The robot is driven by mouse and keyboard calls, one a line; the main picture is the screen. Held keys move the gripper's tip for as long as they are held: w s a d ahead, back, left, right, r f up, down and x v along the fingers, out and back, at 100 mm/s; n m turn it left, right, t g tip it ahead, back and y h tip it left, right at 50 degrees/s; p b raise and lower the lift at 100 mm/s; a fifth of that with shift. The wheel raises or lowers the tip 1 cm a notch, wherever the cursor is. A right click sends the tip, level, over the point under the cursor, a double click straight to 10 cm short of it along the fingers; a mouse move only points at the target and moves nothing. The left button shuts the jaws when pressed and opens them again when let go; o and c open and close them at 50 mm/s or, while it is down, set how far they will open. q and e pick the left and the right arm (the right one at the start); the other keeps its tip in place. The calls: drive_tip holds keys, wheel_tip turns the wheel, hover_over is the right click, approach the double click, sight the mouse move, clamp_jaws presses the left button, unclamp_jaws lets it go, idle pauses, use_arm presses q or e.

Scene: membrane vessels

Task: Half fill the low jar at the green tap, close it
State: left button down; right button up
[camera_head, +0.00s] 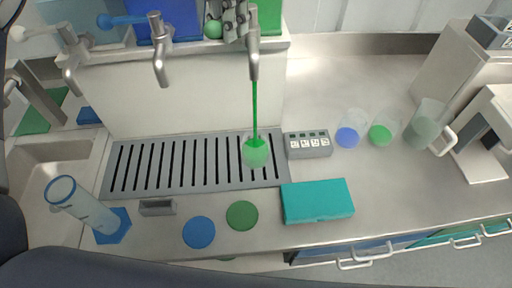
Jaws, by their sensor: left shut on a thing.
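The low jar (256,154) stands on the slotted drain grate, under the green tap (253,60). A thin green stream (255,110) runs from the spout down into it. Green liquid shows in the jar, but its exact level is hard to tell. My left gripper (234,22) is at the top, shut on the green tap's lever, whose round green knob (213,29) shows beside the fingers. A flat green disc (242,215) and a flat blue disc (199,232), which look like lids, lie on the counter in front of the grate. My right gripper is out of view.
A teal box (317,200) lies right of the green disc.

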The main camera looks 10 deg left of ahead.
use_arm(q)
drive_tip(key=w+m+p, duration=0.1)
drive_tip(key=m+p, duration=0.1)
drive_tip(key=m, duration=0.1)
drive_tip(key=w+a+m+p, duration=0.1)
drive_tip(key=m+p, duration=0.1)
drive_tip(key=m, duration=0.1)
drive_tip(key=w+a+m+p, duration=0.1)
drive_tip(key=m, duration=0.2)
drive_tip(key=shift+a+p, duration=0.15)
drive_tip(key=shift+p, duration=0.25)
drive_tip(key=c, duration=1.6)
unclamp_jaws()
drive_tip(key=shift+w, duration=0.15)
drive_tip(key=r, duration=1.2)
drive_tip(key=shift+a, duration=0.4)
